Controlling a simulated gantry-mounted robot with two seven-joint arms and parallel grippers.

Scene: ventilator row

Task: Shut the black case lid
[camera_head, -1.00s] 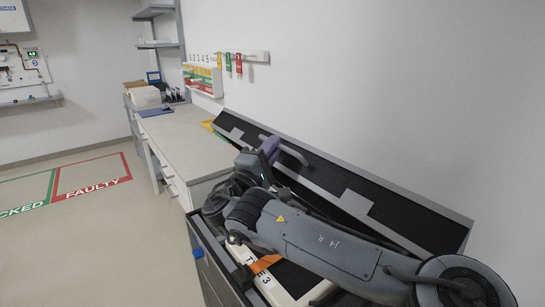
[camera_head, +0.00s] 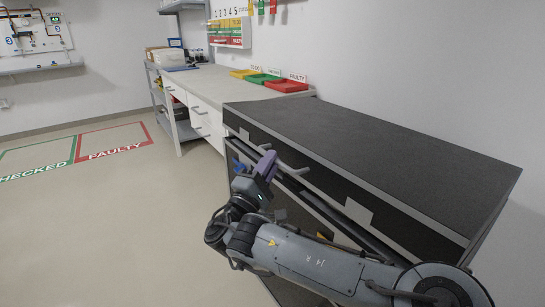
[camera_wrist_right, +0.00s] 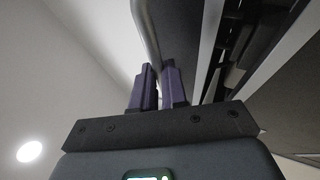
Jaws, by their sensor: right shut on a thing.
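The black case lid (camera_head: 370,135) lies nearly level over the case, its grey-edged front rim turned toward me. A dark gap shows under the rim, between the lid and the case body (camera_head: 290,292). The lid's grey handle (camera_head: 291,170) sticks out from its front. My right gripper (camera_head: 267,163) is at the handle, its purple fingers shut on it. In the right wrist view the handle bar (camera_wrist_right: 146,35) runs down to the fingertips (camera_wrist_right: 159,80). My right forearm hides much of the case front. My left gripper is not in view.
A bench (camera_head: 215,85) stands beyond the case, with yellow, green (camera_head: 263,79) and red trays (camera_head: 286,86) at its near end. A white wall is close behind the case. The floor at left is clear, with marked green and red zones (camera_head: 112,142).

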